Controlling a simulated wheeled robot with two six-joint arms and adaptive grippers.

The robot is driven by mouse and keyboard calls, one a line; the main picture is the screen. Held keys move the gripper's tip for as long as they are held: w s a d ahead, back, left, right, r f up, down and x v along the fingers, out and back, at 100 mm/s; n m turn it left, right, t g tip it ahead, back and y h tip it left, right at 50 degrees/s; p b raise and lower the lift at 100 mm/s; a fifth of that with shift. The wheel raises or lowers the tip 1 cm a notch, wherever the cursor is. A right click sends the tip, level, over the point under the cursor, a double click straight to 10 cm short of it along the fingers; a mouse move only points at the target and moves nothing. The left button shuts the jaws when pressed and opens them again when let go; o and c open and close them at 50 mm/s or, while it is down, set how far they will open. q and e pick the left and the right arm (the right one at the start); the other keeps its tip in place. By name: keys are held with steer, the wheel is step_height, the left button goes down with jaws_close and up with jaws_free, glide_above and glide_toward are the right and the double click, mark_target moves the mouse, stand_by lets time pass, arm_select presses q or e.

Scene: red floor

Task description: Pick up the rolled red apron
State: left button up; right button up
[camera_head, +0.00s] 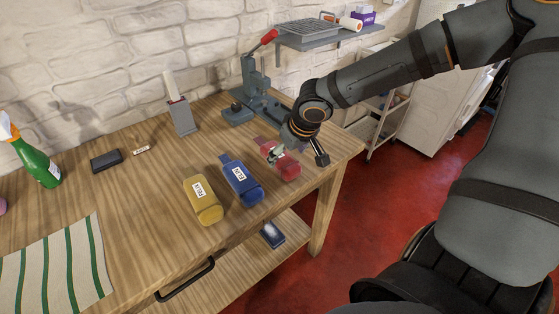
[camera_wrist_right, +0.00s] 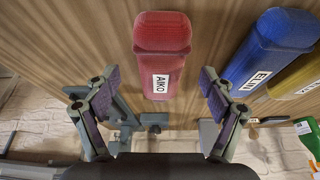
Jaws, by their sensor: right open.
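The rolled red apron (camera_head: 287,168) lies near the table's right end, rightmost of three rolls. In the right wrist view the red roll (camera_wrist_right: 162,40) carries a white label reading AIKO and lies between the lines of the fingers, apart from both. My right gripper (camera_head: 298,157) is above the red roll and hides part of it in the head view. In the right wrist view my right gripper (camera_wrist_right: 160,82) is open, its fingers spread wider than the roll, with nothing held. My left gripper is not in view.
A blue roll (camera_head: 246,190) labelled ELIF lies just left of the red one, then a yellow roll (camera_head: 207,208). A grey press (camera_head: 250,85) with a red handle stands behind. A striped cloth (camera_head: 60,270) and green spray bottle (camera_head: 38,165) are farther left.

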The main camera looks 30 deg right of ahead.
steer(key=x, duration=0.2)
steer(key=shift+w+a+f, duration=0.15)
steer(key=shift+w+f, duration=0.1)
steer(key=shift+f, duration=0.05)
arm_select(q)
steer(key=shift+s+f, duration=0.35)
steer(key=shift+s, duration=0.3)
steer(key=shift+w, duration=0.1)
arm_select(e)
steer(key=shift+s, duration=0.1)
steer(key=c, duration=1.3)
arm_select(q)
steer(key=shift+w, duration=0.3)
arm_select(e)
steer(key=shift+c, duration=0.2)
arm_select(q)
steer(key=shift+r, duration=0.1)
arm_select(e)
steer(key=shift+r, duration=0.15)
